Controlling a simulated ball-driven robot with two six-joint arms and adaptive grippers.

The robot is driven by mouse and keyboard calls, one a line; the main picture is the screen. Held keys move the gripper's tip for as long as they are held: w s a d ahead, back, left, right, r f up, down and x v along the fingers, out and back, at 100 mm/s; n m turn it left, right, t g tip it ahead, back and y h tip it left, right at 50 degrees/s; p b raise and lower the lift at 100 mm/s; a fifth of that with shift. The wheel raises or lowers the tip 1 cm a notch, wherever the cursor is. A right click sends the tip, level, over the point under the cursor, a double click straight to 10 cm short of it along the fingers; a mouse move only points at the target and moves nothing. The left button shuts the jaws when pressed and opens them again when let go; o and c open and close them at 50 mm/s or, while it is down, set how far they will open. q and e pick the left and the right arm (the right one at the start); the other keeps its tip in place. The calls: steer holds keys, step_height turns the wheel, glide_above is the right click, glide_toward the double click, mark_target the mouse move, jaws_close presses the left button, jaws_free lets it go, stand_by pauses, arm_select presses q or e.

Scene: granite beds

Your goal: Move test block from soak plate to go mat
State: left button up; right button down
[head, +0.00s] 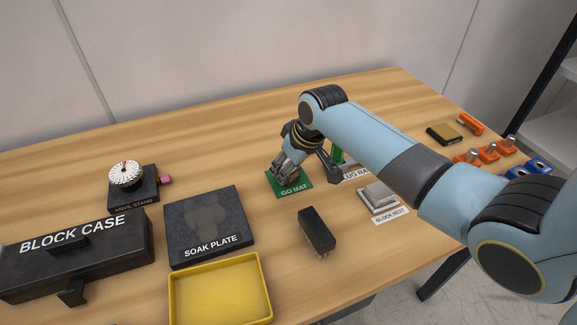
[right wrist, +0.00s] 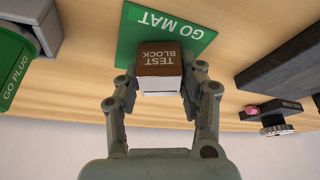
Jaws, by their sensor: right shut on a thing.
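The test block (right wrist: 159,62), with a brown labelled face and a pale side, is between the fingers of my right gripper (right wrist: 160,84) in the right wrist view. The gripper is shut on it, at the green go mat (right wrist: 188,28). I cannot tell whether the block touches the mat. In the head view my right gripper (head: 284,174) is over the go mat (head: 301,183) and hides the block. The dark soak plate (head: 209,225) lies to the left and carries no block. My left gripper is not in view.
The black block case (head: 75,258) and yellow tray (head: 220,290) are at front left. A dark brush-like block (head: 317,232) lies in front of the mat. The block nest (head: 379,198) is to its right.

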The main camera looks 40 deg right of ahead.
steer(key=shift+f, duration=0.15)
steer(key=c, duration=0.8)
jaws_free()
steer(key=v, duration=1.2)
steer(key=shift+p, duration=0.35)
